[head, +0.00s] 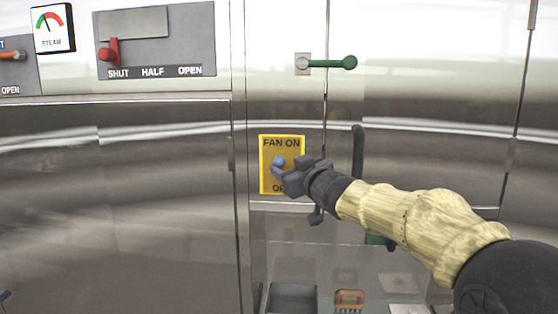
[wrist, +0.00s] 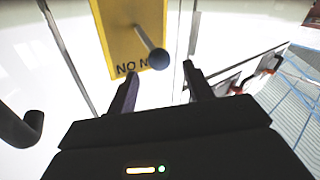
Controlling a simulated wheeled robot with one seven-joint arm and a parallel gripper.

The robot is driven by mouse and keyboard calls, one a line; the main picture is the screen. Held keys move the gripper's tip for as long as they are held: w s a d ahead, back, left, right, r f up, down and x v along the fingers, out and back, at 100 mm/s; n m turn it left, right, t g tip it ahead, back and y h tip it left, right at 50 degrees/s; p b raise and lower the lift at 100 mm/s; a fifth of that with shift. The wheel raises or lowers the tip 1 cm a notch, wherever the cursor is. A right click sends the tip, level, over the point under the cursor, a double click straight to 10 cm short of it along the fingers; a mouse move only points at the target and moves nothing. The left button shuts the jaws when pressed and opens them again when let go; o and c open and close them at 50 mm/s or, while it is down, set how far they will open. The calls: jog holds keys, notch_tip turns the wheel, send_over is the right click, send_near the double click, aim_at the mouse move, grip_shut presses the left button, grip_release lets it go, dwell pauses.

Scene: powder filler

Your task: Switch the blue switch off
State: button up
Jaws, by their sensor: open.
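The blue switch (head: 278,160) is a lever with a round knob on a yellow plate (head: 268,184). The plate reads FAN ON at its top; the lettering at its bottom is partly hidden by my gripper. My gripper (head: 283,169) is at the plate, close to the knob. In the wrist view my gripper (wrist: 160,70) is open, with the knob just beyond and between its fingertips. I cannot tell whether a finger touches it.
A green-handled latch (head: 335,63) is above the plate. A dark vertical handle (head: 358,153) stands to the right of the plate, near my arm. A red lever (head: 110,52) on a SHUT/HALF/OPEN panel and a steam gauge (head: 52,28) are at the upper left. A dark tray (head: 292,298) lies below.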

aim_at(282, 164)
jog(key=p+x, duration=0.1)
jog(key=x, duration=0.5)
jog(key=shift+w, duration=0.1)
jog(key=shift+c, duration=0.4)
grip_shut()
